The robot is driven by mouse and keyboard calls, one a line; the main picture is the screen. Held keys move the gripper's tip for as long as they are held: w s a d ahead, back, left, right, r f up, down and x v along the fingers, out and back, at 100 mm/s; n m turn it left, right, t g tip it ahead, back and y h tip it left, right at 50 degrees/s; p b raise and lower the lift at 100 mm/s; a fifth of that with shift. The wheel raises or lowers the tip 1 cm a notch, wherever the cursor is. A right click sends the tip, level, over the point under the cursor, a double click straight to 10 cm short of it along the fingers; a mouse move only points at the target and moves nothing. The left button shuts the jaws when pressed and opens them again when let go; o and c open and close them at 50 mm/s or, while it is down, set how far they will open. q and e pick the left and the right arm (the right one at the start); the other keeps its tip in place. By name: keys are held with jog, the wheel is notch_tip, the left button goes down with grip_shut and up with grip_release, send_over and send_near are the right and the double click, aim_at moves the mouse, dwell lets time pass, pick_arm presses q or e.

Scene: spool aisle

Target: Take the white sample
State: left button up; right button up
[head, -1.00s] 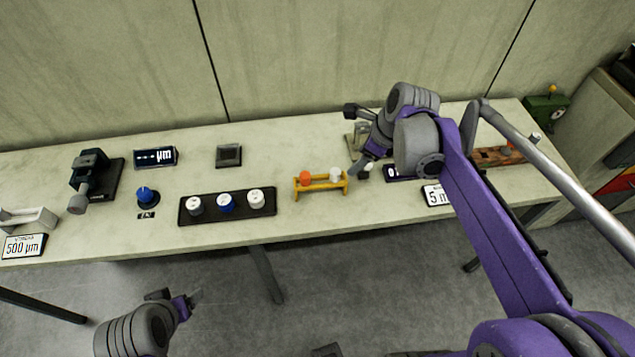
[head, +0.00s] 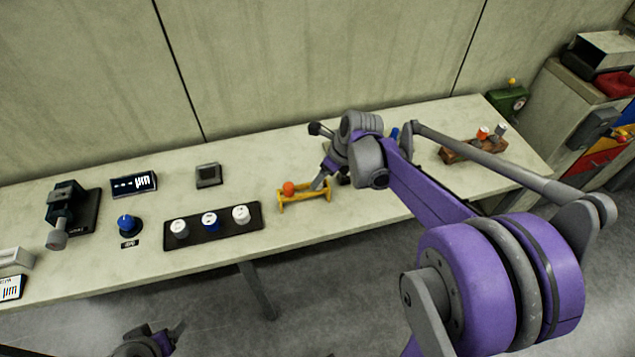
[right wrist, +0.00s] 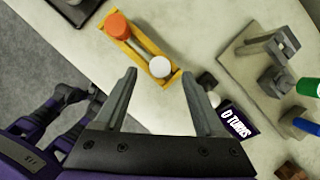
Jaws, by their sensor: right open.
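The white sample (right wrist: 160,67) sits in one end of a small yellow rack (right wrist: 171,81), beside an orange sample (right wrist: 117,26) at the other end. My right gripper (right wrist: 158,82) is open, its two fingertips apart just short of the white sample, which shows between them. In the head view the yellow rack (head: 283,206) and orange sample (head: 289,188) stand on the bench, and my right gripper (head: 321,181) is at the rack's right end, hiding the white sample. My left gripper (head: 166,338) is low at the bottom left, away from the bench; its jaws are unclear.
A black tray (head: 256,225) with white and blue capped pieces lies left of the rack. A "0 turns" display (right wrist: 237,122) and a grey fixture (right wrist: 265,50) stand close right of the rack. A wooden block (head: 458,153) holds more samples at the far right.

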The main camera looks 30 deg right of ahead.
jog(key=x, duration=0.2)
jog(key=shift+w+a+f, duration=0.1)
jog(key=shift+w+f, duration=0.1)
jog(key=shift+f, duration=0.15)
grip_shut()
